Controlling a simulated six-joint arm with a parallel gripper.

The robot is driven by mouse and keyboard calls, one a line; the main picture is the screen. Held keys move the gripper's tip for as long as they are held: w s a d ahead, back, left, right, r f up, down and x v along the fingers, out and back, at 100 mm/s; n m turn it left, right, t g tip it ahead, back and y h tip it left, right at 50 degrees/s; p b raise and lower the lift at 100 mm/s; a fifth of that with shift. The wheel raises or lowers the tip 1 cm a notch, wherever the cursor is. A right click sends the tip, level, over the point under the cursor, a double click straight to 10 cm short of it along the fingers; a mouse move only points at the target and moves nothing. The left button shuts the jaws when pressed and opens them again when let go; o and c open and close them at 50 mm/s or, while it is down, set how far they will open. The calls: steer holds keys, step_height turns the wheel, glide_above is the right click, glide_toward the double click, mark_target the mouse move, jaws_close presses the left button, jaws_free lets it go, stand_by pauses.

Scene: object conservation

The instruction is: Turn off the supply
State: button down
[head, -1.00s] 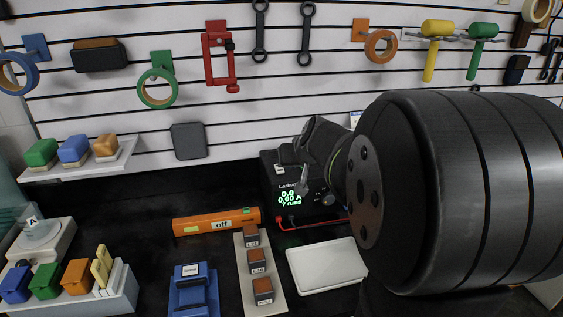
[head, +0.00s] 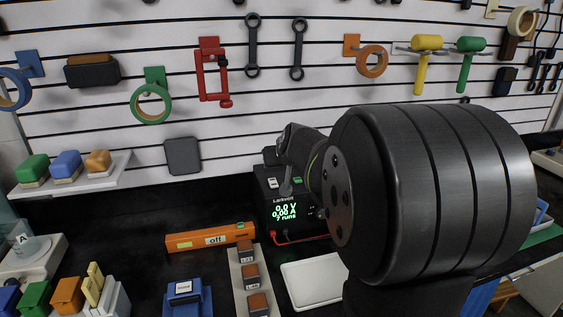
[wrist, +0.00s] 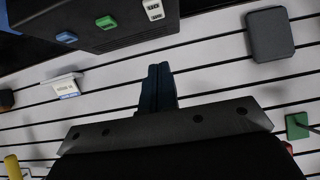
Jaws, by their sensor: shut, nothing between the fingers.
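The supply (head: 284,222) is a black box at the back of the bench. Its green display reads 0.0 V, 0.00 A and 7 runs. A white and a green switch show near its top in the head view. The wrist view shows the dark box (wrist: 125,38) at the top, with blue (wrist: 66,38), green (wrist: 106,22) and white (wrist: 153,10) switches. My gripper (head: 287,188) is shut and empty, in front of the supply's upper part in the head view. Its fingers (wrist: 158,72) are apart from the switches in the wrist view. My arm hides the supply's right side.
An orange bar labelled "off" (head: 185,243) lies left of the supply. A strip with several small blocks (head: 239,295) and a white tray (head: 315,281) lie in front. The slatted wall behind holds tools and a grey square (head: 183,156).

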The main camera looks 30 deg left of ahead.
mark_target(274, 180)
steer(key=x, duration=0.6)
step_height(274, 180, down, 3)
steer(key=shift+w+a+r, duration=0.1)
steer(key=shift+w+r, duration=0.05)
steer(key=shift+r, duration=0.1)
steer(key=shift+f, duration=0.8)
steer(key=shift+a, duration=0.1)
steer(key=shift+w+f, duration=0.15)
steer(key=shift+f, duration=0.1)
steer(key=shift+a, duration=0.1)
steer(key=shift+w+a+r, duration=0.25)
steer(key=shift+w+a, duration=0.25)
steer(key=shift+w, duration=0.05)
